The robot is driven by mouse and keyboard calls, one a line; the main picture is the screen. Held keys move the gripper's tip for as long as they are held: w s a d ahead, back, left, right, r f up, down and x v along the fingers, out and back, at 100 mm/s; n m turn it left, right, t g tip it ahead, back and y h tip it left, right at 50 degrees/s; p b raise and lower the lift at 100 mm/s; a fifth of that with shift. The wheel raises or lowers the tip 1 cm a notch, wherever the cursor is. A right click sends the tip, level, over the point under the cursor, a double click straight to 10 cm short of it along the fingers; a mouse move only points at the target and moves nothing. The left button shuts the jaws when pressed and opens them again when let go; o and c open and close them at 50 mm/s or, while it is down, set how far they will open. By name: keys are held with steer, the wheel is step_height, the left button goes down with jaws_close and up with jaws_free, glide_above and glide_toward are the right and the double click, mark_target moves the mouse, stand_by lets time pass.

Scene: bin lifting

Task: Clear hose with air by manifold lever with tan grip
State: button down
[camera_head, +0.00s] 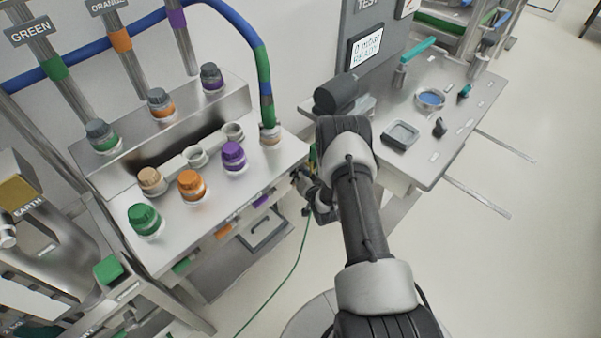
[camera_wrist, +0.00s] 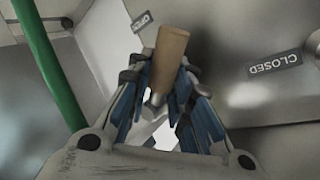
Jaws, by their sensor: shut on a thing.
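The lever's tan grip (camera_wrist: 171,48) stands between the fingers of my gripper (camera_wrist: 158,85) in the wrist view, with the fingers shut around its lower part. The grip's top lies beside the small OPEN label (camera_wrist: 146,21), and the CLOSED label (camera_wrist: 275,64) is farther right. In the head view my gripper (camera_head: 311,187) is at the right front edge of the steel manifold bench (camera_head: 215,215), and the lever is hidden there. A thick blue hose (camera_head: 239,27) with a green lower part (camera_head: 266,85) runs down to a fitting (camera_head: 270,133) on the bench top.
Green, orange and purple caps (camera_head: 191,184) stand on the bench, with grey-topped caps on the raised step behind. A thin green line (camera_head: 294,268) hangs by my gripper to the floor. A table (camera_head: 465,110) with a READY display (camera_head: 366,48) stands right.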

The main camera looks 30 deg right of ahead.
steer(key=shift+s+a+f, duration=0.1)
stand_by(0.3)
steer(key=c, duration=1.4)
jaws_free()
steer(key=shift+c, duration=0.2)
steer(key=shift+r, duration=0.2)
steer(key=v, duration=1.2)
steer(key=shift+c, duration=0.4)
